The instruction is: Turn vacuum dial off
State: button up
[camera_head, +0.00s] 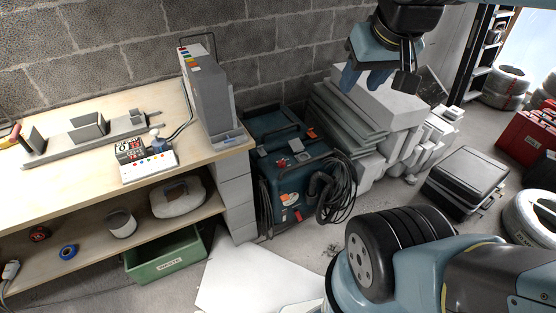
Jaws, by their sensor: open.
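The vacuum (266,178) is a dark teal boxy machine on the floor, against the right end of the workbench. A black hose and coiled cable hang on its right side. Small orange-red parts show on its front and top; which one is the dial, and its setting, I cannot tell at this size. My gripper (379,78) is at the top, right of the vacuum and higher in the picture, in front of the stacked slabs. Its fingers are apart, pointing down, with nothing seen between them. It is clear of the vacuum.
The wooden workbench (60,195) fills the left, with a tall grey unit (207,95) at its right end. Grey and white slabs (365,115) lean right of the vacuum. A black case (467,178) lies on the floor farther right.

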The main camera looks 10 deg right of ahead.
aim_at(281, 163)
jog(key=u, duration=0.2)
jog(key=i, duration=0.95)
jog(key=z, duration=0.1)
